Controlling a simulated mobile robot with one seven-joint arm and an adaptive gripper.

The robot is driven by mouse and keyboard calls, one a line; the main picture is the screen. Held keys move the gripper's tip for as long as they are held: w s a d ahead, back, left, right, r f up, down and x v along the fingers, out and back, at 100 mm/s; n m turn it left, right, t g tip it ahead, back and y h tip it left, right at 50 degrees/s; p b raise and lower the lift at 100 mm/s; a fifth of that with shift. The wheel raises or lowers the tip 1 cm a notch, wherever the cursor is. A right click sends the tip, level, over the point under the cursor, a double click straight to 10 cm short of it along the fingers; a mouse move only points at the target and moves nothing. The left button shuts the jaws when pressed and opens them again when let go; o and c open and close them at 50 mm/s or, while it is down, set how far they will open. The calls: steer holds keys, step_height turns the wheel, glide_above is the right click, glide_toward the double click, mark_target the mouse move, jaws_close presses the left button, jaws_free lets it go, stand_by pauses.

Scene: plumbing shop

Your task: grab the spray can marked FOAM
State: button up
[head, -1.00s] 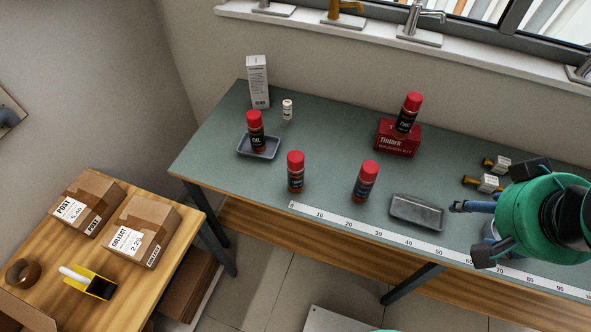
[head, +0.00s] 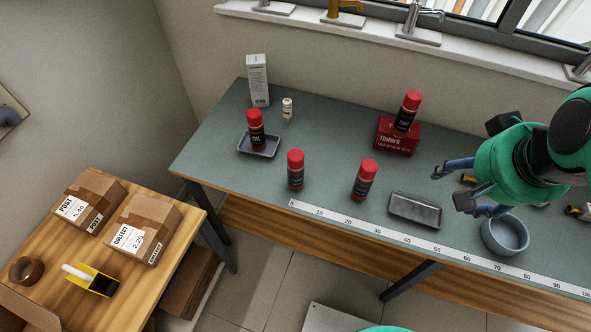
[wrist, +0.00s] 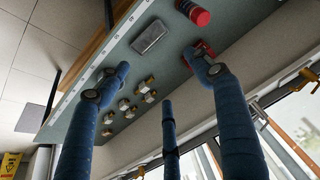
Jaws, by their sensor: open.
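Four spray cans with red caps show in the head view. One can (head: 256,132) stands in a grey tray (head: 244,151) at the left; its label looks like OIL. Two cans, one (head: 296,172) at middle left and one (head: 363,182) to its right, stand on the bench near the ruler. A fourth can (head: 405,115) stands on a red box (head: 397,137) at the back. I cannot read FOAM on any of them. My gripper (head: 458,187) is open and empty, above the bench right of the cans. The wrist view shows its spread blue fingers and one red-capped can (wrist: 196,13).
A grey metal block or dish (head: 415,210) lies between the cans and my gripper. A grey round bowl (head: 505,235) stands below my gripper. A white box (head: 258,80) and small bottle (head: 287,108) stand at back left. Cartons (head: 142,228) sit on the wooden table.

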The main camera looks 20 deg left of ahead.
steer(key=w+a+f+g+p, duration=0.1)
steer(key=w+a+p, duration=0.1)
steer(key=w+a, duration=0.6)
steer(key=g+p, duration=0.4)
steer(key=p, duration=0.1)
glide_toward(296, 154)
steer(key=shift+m, duration=0.3)
step_height(296, 154, down, 6)
steer(key=shift+s+d+f, duration=0.1)
steer(key=shift+a+f, duration=0.2)
steer(key=shift+f+b, duration=0.1)
steer(key=shift+b, duration=0.2)
steer(key=shift+f, duration=4.2)
